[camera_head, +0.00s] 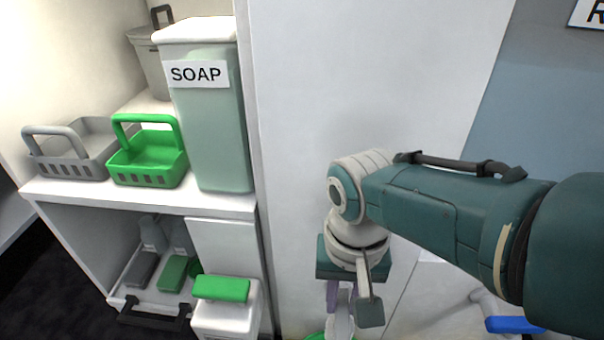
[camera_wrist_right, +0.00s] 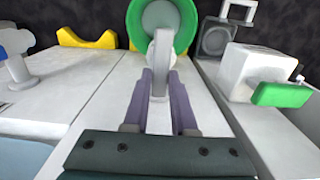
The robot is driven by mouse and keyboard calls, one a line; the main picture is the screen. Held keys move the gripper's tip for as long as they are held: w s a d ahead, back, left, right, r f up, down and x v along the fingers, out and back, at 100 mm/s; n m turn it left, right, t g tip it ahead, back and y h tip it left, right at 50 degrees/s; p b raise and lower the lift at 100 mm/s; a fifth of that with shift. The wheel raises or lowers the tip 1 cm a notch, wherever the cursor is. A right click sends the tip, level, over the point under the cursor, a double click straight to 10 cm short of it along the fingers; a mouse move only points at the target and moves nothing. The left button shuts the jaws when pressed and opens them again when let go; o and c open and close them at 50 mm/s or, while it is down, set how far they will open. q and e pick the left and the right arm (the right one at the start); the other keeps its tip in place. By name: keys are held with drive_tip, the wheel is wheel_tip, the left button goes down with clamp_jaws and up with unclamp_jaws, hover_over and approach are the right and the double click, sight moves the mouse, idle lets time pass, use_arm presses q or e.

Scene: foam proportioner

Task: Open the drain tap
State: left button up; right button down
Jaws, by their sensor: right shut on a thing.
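My right gripper (camera_head: 340,298) points down in the head view, beside the white panel. In the right wrist view its two purple fingers (camera_wrist_right: 163,82) are shut on an upright white lever (camera_wrist_right: 161,62). The lever stands in front of a round green-rimmed part (camera_wrist_right: 133,25) with a pale inside. I take this lever to be the drain tap's handle; no label shows which tap it is. In the head view the lower end of the grip and the white part (camera_head: 341,325) are partly cut off by the bottom edge. My left gripper is out of view.
A white box with a green handle (camera_wrist_right: 283,95) stands to the right in the wrist view. A blue-topped fitting (camera_wrist_right: 16,42) and a yellow cradle (camera_wrist_right: 88,40) are at left. A SOAP container (camera_head: 215,130) and green basket (camera_head: 147,165) sit on the shelf at left.

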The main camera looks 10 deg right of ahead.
sight(342, 305)
idle(0.4)
drive_tip(key=c, duration=0.7)
unclamp_jaws()
wheel_tip(342, 305, up, 10)
drive_tip(key=p, duration=0.9)
drive_tip(key=shift+p, duration=0.3)
